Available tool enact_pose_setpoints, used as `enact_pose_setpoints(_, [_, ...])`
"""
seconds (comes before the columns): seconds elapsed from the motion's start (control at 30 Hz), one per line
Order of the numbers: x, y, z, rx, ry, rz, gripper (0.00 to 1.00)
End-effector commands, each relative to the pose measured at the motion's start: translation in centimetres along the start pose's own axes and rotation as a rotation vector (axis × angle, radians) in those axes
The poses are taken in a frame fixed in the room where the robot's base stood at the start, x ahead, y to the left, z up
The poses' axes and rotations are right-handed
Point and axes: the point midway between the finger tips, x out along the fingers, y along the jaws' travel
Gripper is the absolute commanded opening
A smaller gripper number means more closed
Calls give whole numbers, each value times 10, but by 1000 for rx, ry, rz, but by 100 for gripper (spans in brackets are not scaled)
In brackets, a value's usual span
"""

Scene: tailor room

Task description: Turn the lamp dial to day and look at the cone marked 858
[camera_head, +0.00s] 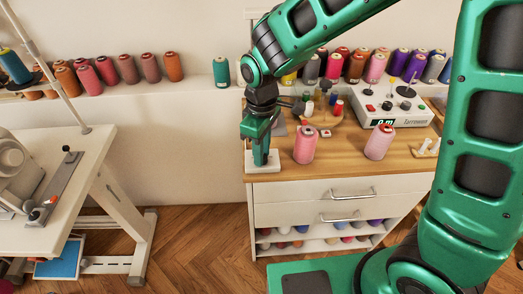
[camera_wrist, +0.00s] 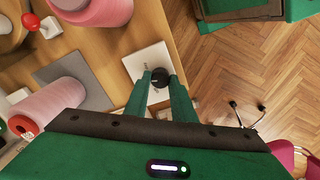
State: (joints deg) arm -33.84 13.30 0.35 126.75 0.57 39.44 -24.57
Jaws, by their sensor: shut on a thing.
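My gripper (camera_head: 261,163) points down at the front left corner of the wooden cabinet top. In the wrist view my two fingers (camera_wrist: 160,85) are closed around a black dial knob (camera_wrist: 160,76) with a light pointer mark. The dial sits on a white plate (camera_wrist: 150,58), which also shows under my gripper in the head view (camera_head: 250,167). The dial's setting words cannot be read. Two pink thread cones stand on the cabinet top, one near the middle (camera_head: 305,146) and one farther right (camera_head: 378,143). No number can be read on either.
A white machine (camera_head: 398,109) with a green display and black knobs stands behind the cones. Several coloured cones line the back ledge, including a teal one (camera_head: 221,72). A white sewing table (camera_head: 90,165) stands at left, with wooden floor between.

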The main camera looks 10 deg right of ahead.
Motion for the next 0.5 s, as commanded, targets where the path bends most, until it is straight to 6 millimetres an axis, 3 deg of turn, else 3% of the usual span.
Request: enact_pose_setpoints(0.5, [-2, 5, -1, 452, 7, 5, 1])
